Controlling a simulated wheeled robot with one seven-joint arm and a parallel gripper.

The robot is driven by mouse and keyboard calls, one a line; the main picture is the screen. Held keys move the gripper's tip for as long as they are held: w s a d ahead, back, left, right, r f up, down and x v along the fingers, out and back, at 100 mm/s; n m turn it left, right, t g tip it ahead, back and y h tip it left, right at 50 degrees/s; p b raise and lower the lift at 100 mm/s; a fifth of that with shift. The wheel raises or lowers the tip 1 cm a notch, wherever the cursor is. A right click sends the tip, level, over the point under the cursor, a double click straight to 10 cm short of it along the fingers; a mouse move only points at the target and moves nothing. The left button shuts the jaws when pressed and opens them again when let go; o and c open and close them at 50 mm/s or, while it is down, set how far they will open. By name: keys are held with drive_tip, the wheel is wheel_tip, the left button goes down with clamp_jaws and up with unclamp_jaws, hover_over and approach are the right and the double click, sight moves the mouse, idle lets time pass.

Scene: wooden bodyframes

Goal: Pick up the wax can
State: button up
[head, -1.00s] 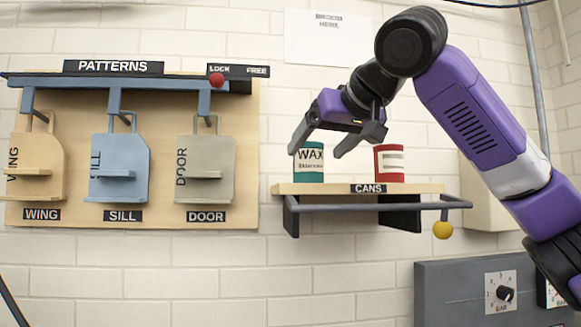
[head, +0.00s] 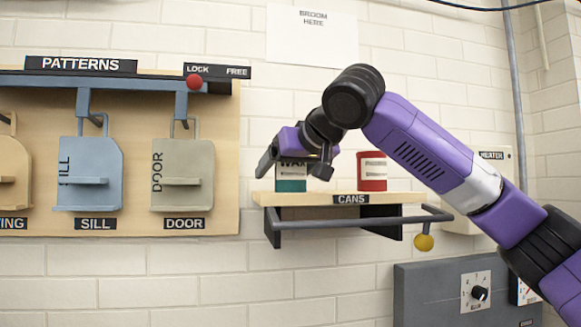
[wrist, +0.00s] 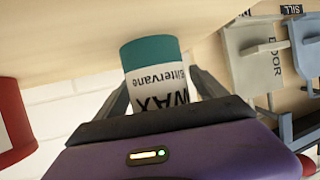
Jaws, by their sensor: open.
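The wax can (head: 291,184), green with a white label, stands upright at the left part of the cans shelf (head: 330,199). In the head view its upper part is hidden behind my gripper (head: 294,170). In the wrist view the wax can (wrist: 155,75) appears upside down, between the two open fingers of my gripper (wrist: 160,88). The fingers lie on either side of it, and I cannot tell whether either touches it.
A red can (head: 372,172) stands to the right on the same shelf. A rail with a yellow ball (head: 424,243) runs along the shelf front. The patterns board (head: 227,160) hangs to the left. A grey control box (head: 430,290) is below right.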

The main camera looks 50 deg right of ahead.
drive_tip(key=c, duration=1.6)
clamp_jaws()
drive_tip(key=shift+r, duration=0.15)
